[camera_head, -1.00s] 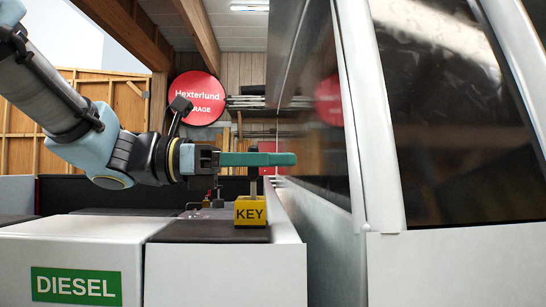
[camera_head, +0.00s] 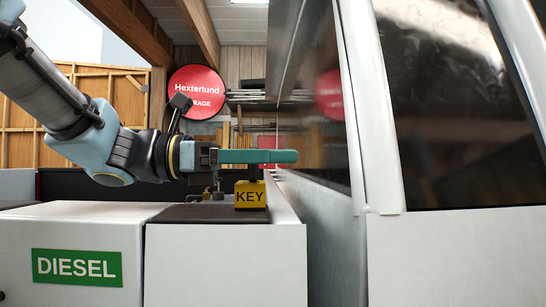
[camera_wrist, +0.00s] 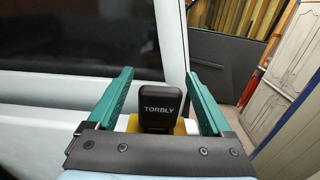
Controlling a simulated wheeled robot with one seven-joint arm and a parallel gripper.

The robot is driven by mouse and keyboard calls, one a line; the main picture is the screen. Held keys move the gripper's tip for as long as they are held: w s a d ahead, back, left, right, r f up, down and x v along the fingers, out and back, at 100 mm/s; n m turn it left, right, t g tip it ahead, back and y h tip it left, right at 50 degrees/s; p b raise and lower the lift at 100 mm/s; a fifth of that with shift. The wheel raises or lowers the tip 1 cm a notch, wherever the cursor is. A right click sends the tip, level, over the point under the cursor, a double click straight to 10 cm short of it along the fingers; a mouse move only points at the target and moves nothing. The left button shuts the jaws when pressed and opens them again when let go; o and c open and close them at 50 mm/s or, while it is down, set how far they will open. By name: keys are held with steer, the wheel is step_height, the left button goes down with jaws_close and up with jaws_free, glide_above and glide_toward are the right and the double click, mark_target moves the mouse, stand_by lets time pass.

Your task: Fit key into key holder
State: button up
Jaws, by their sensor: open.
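The yellow key holder (camera_head: 250,196), marked KEY, sits on the dark top of the white box in the head view. The key (camera_wrist: 159,102) shows in the wrist view as a black head marked TORBLY, upright in front of the holder's yellow body (camera_wrist: 181,128). In the head view, only a short thin stem (camera_head: 253,173) shows above the holder; the head is hidden behind a finger. How deep the key sits is not clear. My gripper (camera_head: 290,156) is open and level, its green fingers (camera_wrist: 156,73) either side of the key head with gaps.
The pickup's cab side (camera_head: 455,110) and window stand close to the right. The white DIESEL box (camera_head: 75,225) is at left. A red round sign (camera_head: 196,92) hangs at the back wall. The space above the fingers is clear.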

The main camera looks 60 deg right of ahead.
steer(key=b+v, duration=0.3)
steer(key=v, duration=0.6)
steer(key=shift+w+a+f, duration=0.1)
steer(key=shift+w+a, duration=0.1)
steer(key=shift+w, duration=0.1)
steer(key=shift+w+a, duration=0.35)
steer(key=shift+w, duration=0.05)
